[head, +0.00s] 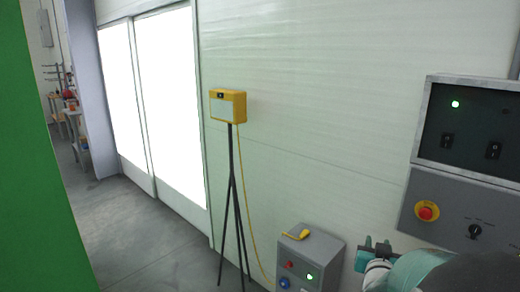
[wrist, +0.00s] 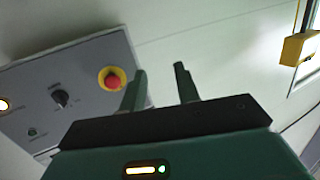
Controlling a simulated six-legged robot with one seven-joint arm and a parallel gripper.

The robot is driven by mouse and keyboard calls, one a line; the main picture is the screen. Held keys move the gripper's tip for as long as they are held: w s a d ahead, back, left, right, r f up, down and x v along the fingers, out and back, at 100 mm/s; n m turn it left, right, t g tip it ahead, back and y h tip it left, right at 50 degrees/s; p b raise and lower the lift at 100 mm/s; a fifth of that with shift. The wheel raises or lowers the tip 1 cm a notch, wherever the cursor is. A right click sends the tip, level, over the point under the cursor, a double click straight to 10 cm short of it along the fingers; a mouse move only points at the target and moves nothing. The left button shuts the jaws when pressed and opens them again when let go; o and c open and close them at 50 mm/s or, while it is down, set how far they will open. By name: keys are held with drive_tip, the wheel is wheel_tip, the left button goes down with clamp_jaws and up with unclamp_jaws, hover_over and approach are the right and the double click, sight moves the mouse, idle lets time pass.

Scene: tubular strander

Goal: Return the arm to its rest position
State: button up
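My gripper (wrist: 159,70) shows in the wrist view with its two dark green fingers apart and nothing between them. In the head view my gripper (head: 374,248) is at the lower right, left of and below the control panel (head: 407,226). My teal and white arm fills the lower right corner there. In the wrist view the control panel (wrist: 85,85) lies to the left of and beyond the fingers. Its red emergency button (wrist: 113,80) appears just left of the left finger, and I cannot tell the distance between them.
A yellow box (head: 228,105) stands on a thin tripod with a yellow cable. A small grey box (head: 310,258) with a red switch and lit buttons stands low beside it. A green panel (head: 40,150) blocks the left. Open floor (head: 150,235) lies between.

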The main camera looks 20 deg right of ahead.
drive_tip(key=w+a+r+n+y, duration=0.25)
drive_tip(key=a+y, duration=0.25)
drive_tip(key=a, duration=0.8)
drive_tip(key=s+a+n+g+y, duration=0.3)
drive_tip(key=s+a, duration=0.4)
drive_tip(key=a, duration=0.3)
drive_tip(key=s+a+r+n+g+y, duration=0.1)
drive_tip(key=s+a+n+g+y, duration=0.1)
drive_tip(key=s+a, duration=0.5)
drive_tip(key=a+n+g, duration=0.1)
drive_tip(key=a, duration=0.3)
drive_tip(key=shift+a+g+y, duration=0.15)
drive_tip(key=shift+g+y, duration=0.25)
